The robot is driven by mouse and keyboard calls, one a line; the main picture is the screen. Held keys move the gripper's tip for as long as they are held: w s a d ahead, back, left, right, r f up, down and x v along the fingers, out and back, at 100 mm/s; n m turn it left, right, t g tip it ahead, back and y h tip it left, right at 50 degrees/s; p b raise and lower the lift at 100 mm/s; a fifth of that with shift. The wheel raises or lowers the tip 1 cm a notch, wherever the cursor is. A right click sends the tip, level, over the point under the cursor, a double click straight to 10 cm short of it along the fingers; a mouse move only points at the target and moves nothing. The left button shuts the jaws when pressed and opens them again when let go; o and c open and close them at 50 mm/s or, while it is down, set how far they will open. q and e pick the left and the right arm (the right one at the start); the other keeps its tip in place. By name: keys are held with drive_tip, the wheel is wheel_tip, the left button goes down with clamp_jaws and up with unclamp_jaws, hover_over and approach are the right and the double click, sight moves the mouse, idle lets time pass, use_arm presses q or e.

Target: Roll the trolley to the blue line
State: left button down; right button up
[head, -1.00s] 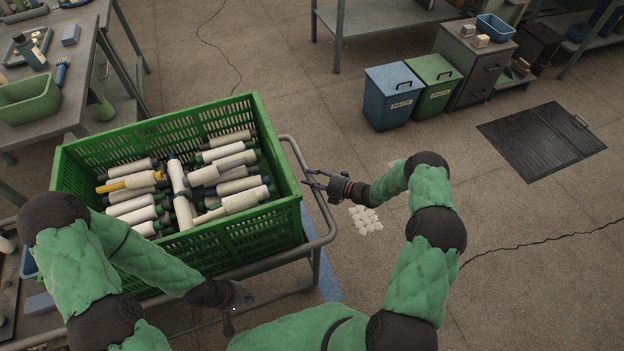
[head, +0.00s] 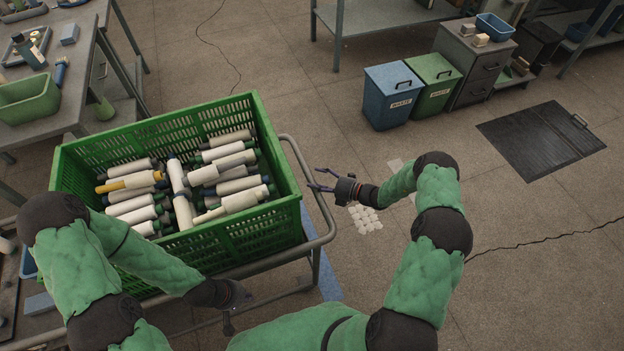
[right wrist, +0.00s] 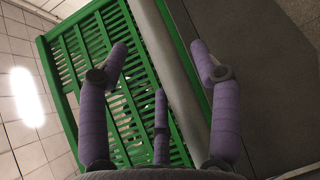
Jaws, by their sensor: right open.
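The trolley has a grey tubular frame (head: 322,238) and carries a green crate (head: 254,240) full of yarn spools (head: 235,200). A blue strip of the line (head: 329,277) shows on the floor beside and under the trolley's right end. My right gripper (head: 316,179) is open and empty at the right end rail. In the right wrist view the grey rail (right wrist: 172,75) runs between the spread fingers in the picture; contact cannot be told. My left gripper (head: 229,322) is low at the trolley's front rail, its fingers mostly hidden or too dark to read.
A workbench (head: 75,100) with a green bin (head: 30,100) stands close on the left. A blue waste bin (head: 391,97) and a green waste bin (head: 436,85) stand at the back, near a dark floor hatch (head: 541,141).

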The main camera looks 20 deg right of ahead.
drive_tip(key=v, duration=0.9)
drive_tip(key=shift+s, duration=0.1)
